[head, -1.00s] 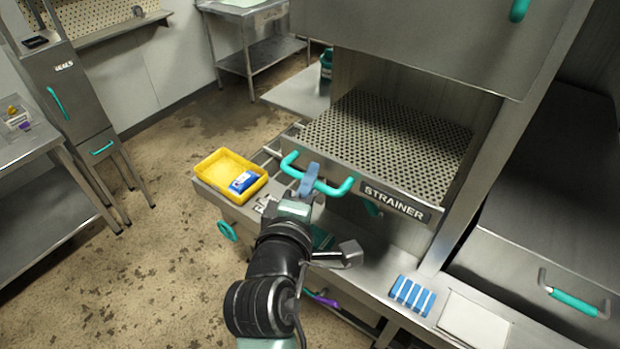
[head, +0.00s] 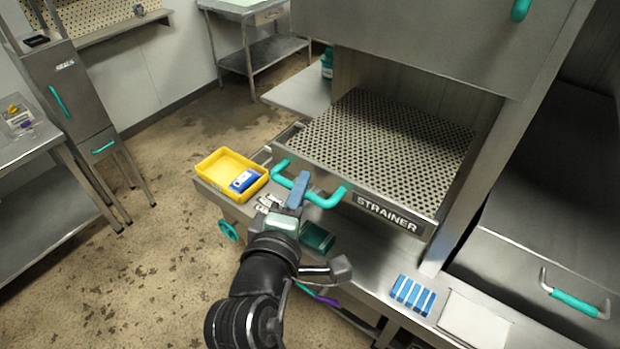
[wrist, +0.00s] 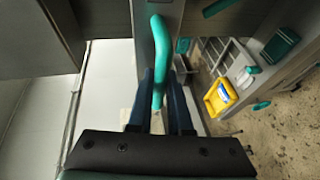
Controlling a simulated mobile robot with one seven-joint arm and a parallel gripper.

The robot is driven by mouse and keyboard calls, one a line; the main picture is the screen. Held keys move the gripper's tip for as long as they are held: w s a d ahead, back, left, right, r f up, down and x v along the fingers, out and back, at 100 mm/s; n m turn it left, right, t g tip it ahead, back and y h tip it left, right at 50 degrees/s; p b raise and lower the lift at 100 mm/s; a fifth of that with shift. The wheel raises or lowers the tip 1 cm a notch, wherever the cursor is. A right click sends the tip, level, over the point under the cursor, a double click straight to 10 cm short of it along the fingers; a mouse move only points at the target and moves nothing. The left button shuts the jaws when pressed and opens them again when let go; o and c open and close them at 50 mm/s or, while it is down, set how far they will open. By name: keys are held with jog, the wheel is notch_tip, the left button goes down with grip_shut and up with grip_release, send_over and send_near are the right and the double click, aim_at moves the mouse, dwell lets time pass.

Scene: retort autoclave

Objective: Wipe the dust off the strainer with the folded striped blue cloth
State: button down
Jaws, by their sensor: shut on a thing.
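The strainer (head: 385,150) is a perforated metal tray in the open bay of the machine, with a label plate and a teal handle (head: 328,199) on its front. My gripper (head: 299,188) is shut on that teal handle; in the wrist view its blue fingers sit on both sides of the teal handle bar (wrist: 158,60). The folded striped blue cloth (head: 412,295) lies flat on the counter at the lower right, apart from my gripper. Dust on the strainer cannot be made out clearly.
A yellow bin (head: 231,165) with a blue-and-white item stands on the counter left of the handle. A dark green block (head: 317,237) lies beside my arm. A pale flat pad (head: 473,320) lies right of the cloth. A closed drawer with a teal handle (head: 574,304) is at the right.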

jog(key=shift+s+a+f, duration=0.1)
jog(key=shift+s+a, duration=0.15)
jog(key=shift+a, duration=0.05)
jog(key=c, duration=0.8)
grip_release()
jog(key=shift+s, duration=0.15)
jog(key=shift+c, duration=0.2)
jog(key=shift+s, duration=0.1)
jog(key=v, duration=1.2)
jog(key=shift+s+r, duration=0.2)
jog(key=shift+s, duration=0.15)
jog(key=shift+a, duration=0.1)
